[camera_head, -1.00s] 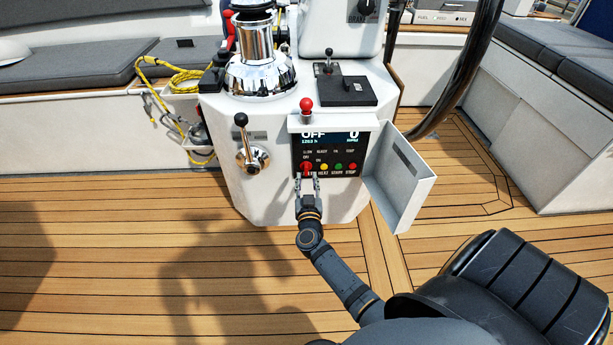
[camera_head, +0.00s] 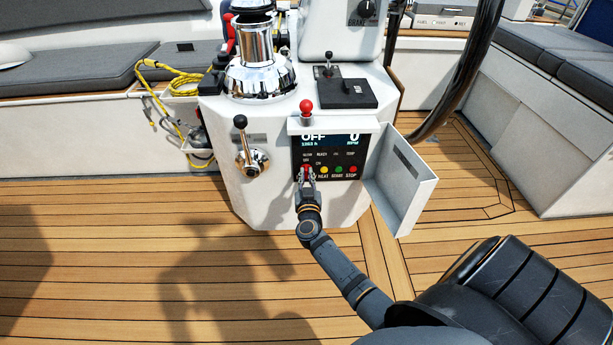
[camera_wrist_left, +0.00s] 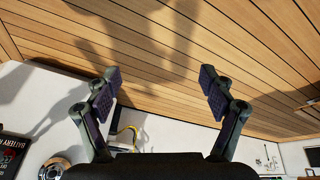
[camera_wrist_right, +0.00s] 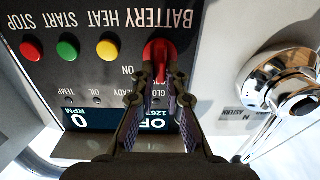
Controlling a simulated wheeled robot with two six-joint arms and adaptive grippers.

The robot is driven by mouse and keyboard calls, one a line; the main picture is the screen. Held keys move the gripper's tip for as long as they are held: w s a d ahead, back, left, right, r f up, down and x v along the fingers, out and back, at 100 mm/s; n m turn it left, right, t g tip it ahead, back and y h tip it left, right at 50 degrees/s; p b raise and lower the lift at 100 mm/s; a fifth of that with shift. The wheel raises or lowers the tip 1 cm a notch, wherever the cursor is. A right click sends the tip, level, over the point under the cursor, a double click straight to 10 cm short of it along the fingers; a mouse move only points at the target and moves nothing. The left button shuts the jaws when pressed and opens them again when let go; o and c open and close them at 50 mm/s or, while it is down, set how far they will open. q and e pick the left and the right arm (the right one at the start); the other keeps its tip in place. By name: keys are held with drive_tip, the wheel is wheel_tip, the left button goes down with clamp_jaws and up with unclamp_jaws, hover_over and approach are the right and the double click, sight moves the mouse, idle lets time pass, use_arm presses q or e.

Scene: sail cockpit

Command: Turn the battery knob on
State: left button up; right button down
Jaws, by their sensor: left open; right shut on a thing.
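In the head view the knob (camera_head: 306,168) is at the panel's lower left, partly hidden by my right gripper (camera_head: 307,176). That gripper's fingers close on the knob, one on each side, and they also show in the right wrist view (camera_wrist_right: 160,85). The panel display (camera_head: 330,140) reads OFF and 0 RPM. My left gripper (camera_wrist_left: 160,85) is open and empty above the wooden deck.
An open white door (camera_head: 405,185) stands right of the panel. A red-topped lever (camera_head: 306,107) is above it. A chrome lever (camera_head: 250,158) is to the left. Green (camera_head: 339,170) and red (camera_head: 353,170) buttons sit beside the knob. The deck in front is clear.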

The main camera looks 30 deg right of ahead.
use_arm(q)
drive_tip(key=shift+s, duration=0.1)
use_arm(e)
drive_tip(key=shift+m+p, duration=0.35)
drive_tip(key=shift+m, duration=0.15)
drive_tip(key=shift+r+m, duration=0.1)
drive_tip(key=shift+m, duration=0.2)
drive_tip(key=shift+d+m+p, duration=0.1)
drive_tip(key=shift+m+p, duration=0.55)
drive_tip(key=shift+m, duration=0.15)
use_arm(q)
drive_tip(key=r, duration=0.1)
drive_tip(key=a+r+g, duration=0.1)
drive_tip(key=r, duration=0.1)
drive_tip(key=shift+s, duration=0.2)
use_arm(e)
drive_tip(key=m, duration=0.5)
drive_tip(key=f+m, duration=0.1)
drive_tip(key=m, duration=0.8)
drive_tip(key=shift+s+d+f+m, duration=0.15)
drive_tip(key=shift+s+d+m, duration=0.1)
drive_tip(key=shift+d+m, duration=0.1)
use_arm(q)
drive_tip(key=shift+s+f+g, duration=0.15)
drive_tip(key=shift+g, duration=0.25)
use_arm(e)
drive_tip(key=shift+m, duration=0.25)
